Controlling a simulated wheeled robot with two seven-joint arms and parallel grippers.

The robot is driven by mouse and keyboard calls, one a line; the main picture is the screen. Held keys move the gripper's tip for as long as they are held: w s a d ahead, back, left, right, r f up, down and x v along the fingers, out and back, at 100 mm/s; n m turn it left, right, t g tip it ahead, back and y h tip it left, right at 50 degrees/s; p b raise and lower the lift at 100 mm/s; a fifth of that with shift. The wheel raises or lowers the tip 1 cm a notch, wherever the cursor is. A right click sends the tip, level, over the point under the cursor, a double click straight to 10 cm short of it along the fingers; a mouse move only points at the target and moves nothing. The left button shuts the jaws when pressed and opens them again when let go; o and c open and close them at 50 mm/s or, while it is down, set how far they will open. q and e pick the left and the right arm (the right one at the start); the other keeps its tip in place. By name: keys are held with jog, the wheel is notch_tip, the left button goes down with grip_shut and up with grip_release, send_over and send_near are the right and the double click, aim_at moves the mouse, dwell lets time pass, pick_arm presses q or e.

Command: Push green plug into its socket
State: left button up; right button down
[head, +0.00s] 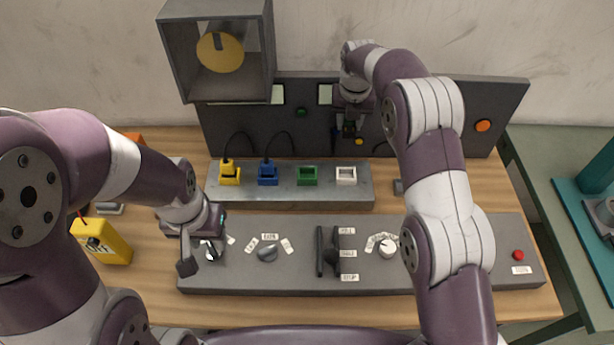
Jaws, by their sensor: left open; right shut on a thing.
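The green socket (307,176) is an empty-looking square in the grey socket block, between the blue and white sockets. My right gripper (349,130) is in front of the dark back panel, above and behind the white socket (346,175). It is shut on a small dark and green thing, apparently the green plug (348,127), mostly hidden by the fingers. The plug is apart from the green socket, up and to its right. My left gripper (202,252) is open at the left end of the front control panel, around or just over a knob; contact is unclear.
Yellow (229,177) and blue (267,176) sockets hold cabled plugs. The front panel (310,278) carries knobs, a lever and a red button (518,255). A yellow box (102,241) stands left. A grey open box (217,52) hangs upper left. My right arm covers the panel's right part.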

jog(key=p, duration=0.4)
send_near(307, 169)
jog(key=f, duration=0.1)
jog(key=shift+n, duration=0.3)
jog(key=f, duration=0.2)
jog(key=f+p, duration=0.1)
jog(key=f, duration=0.1)
jog(key=shift+s+f+p, duration=0.25)
jog(key=shift+f+p, duration=0.05)
jog(key=shift+f, duration=0.15)
jog(key=shift+f+b, duration=0.5)
jog(key=shift+b, duration=0.1)
jog(key=shift+s, duration=0.15)
